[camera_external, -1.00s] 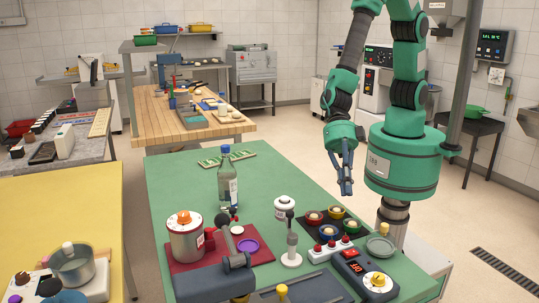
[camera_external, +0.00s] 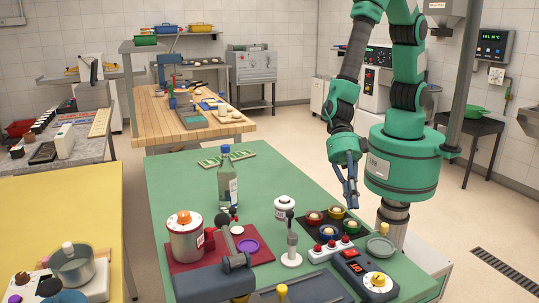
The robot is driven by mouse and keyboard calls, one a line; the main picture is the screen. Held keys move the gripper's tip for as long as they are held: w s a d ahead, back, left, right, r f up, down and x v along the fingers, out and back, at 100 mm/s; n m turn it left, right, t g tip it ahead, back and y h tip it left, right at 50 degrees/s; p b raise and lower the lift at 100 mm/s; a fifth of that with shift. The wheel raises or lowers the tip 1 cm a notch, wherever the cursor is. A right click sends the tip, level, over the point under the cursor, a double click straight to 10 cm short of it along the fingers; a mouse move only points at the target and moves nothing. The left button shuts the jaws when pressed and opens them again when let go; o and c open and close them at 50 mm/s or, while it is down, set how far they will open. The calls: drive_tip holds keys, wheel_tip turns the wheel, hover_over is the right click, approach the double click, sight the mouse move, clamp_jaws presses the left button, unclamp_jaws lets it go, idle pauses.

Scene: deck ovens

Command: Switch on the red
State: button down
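A white strip (camera_external: 321,254) with several red knobs (camera_external: 330,244) on top lies near the front right of the green table. To its right is a dark box with a red lit display (camera_external: 354,267) and a yellow dial (camera_external: 378,281). Whether anything is switched on is too small to tell. My gripper (camera_external: 352,205) points down above the table's right side, behind and above the small bowls and apart from the strip. Its fingers look close together, but the gap cannot be made out. Nothing is seen held in it.
Small coloured bowls (camera_external: 314,217) stand just behind the strip. A white pedestal with a dark lever (camera_external: 291,243) is at its left. A tall glass bottle (camera_external: 227,180), a pot (camera_external: 186,240) on a red mat and a white jar (camera_external: 285,205) stand farther left.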

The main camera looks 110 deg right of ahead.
drive_tip(key=b, duration=0.2)
hover_over(349, 251)
drive_tip(key=s, duration=0.2)
drive_tip(key=f, duration=0.3)
drive_tip(key=d+f, duration=0.1)
drive_tip(key=f, duration=0.1)
drive_tip(key=shift+w+a+f, duration=0.1)
drive_tip(key=shift+w+f, duration=0.1)
drive_tip(key=shift+f, duration=0.3)
drive_tip(key=shift+w+a+f, duration=0.1)
drive_tip(key=shift+w+f, duration=0.1)
drive_tip(key=shift+f, duration=0.25)
drive_tip(key=shift+w+f+b, duration=0.35)
drive_tip(key=shift+f+b, duration=0.15)
drive_tip(key=shift+f, duration=0.35)
drive_tip(key=shift+w+g+p, duration=0.25)
drive_tip(key=shift+g+p, duration=0.05)
drive_tip(key=shift+p, duration=1.45)
